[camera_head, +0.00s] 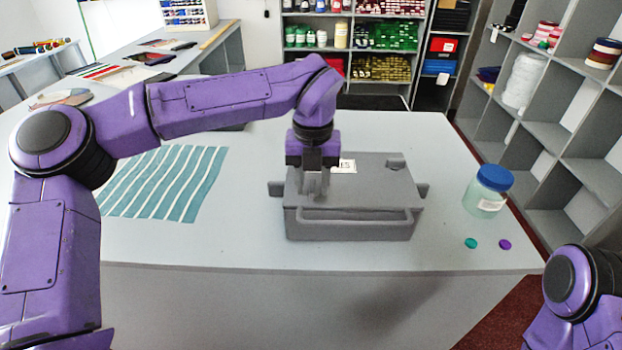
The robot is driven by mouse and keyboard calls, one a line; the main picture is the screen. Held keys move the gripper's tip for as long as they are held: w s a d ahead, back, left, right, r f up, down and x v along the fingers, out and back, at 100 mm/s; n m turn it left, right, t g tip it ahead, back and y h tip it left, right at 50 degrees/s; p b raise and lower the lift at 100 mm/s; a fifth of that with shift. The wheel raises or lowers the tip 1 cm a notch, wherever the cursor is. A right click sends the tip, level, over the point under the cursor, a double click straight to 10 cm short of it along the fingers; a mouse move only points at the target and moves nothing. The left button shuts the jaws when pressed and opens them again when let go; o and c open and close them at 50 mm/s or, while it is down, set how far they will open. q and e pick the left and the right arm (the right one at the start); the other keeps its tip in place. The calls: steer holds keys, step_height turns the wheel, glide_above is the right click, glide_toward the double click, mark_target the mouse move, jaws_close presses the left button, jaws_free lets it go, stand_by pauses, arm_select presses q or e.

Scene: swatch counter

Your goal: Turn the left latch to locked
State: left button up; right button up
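A grey lidded case (366,198) stands on the counter, with a bar handle (355,214) along its front and a small tab at each side. My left gripper (314,192) points down over the left part of the lid, at or just above it. The gripper and wrist cover that part of the case, so the left latch cannot be made out. A raised grey piece (397,164) shows at the lid's back right. Whether the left fingers are open or shut on something is unclear. My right gripper is out of view; only part of that arm shows at lower right.
A teal striped cloth (168,182) lies on the counter (250,240) left of the case. A clear jar with a blue lid (487,190), a green disc (471,243) and a purple disc (505,244) are at right. Shelves (560,130) stand beyond the right edge.

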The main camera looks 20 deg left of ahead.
mark_target(313, 185)
arm_select(q)
steer(key=shift+r, duration=0.1)
step_height(313, 185, up, 10)
steer(key=shift+r+b, duration=0.2)
steer(key=shift+b, duration=0.25)
